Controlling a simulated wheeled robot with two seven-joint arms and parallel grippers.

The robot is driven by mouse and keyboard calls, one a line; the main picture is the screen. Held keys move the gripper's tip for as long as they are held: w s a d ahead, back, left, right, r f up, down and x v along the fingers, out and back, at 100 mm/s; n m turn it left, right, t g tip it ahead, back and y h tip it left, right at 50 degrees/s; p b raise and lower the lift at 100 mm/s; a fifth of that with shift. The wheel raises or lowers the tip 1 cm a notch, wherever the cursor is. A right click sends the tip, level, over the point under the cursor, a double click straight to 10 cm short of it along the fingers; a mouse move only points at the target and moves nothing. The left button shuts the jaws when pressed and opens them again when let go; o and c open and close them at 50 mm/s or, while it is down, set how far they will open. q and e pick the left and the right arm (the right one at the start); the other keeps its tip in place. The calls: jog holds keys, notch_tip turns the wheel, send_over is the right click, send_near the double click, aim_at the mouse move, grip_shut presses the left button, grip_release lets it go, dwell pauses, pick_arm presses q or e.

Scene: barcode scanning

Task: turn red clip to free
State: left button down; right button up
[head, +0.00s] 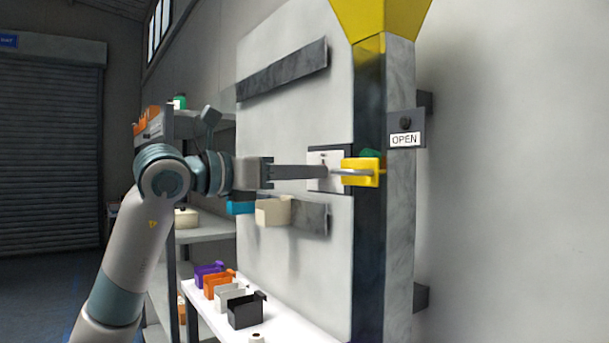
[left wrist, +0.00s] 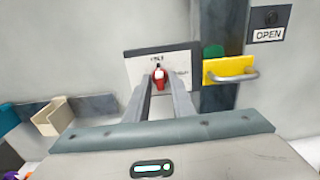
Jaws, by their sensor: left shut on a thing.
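The red clip (left wrist: 159,80) sits on a white plate (left wrist: 186,64) mounted on the grey panel. A small dark label is just above the clip. My left gripper (left wrist: 160,82) reaches straight in to the plate and is shut on the clip, one finger on each side. In the head view my left gripper (head: 318,172) lies in front of the white plate (head: 329,159), and its fingers hide the clip. My right gripper is in neither view.
A yellow block with a metal handle (head: 361,172) is close to the right of my fingertips. An OPEN sign (head: 404,140) hangs farther right. A cream bin (head: 272,211) and a blue bin (head: 240,208) hang below my gripper. Several coloured bins stand on a white shelf (head: 300,331).

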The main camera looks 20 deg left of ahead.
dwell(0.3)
pick_arm(q)
jog(key=c, duration=1.8)
grip_release()
jog(key=shift+c, duration=0.2)
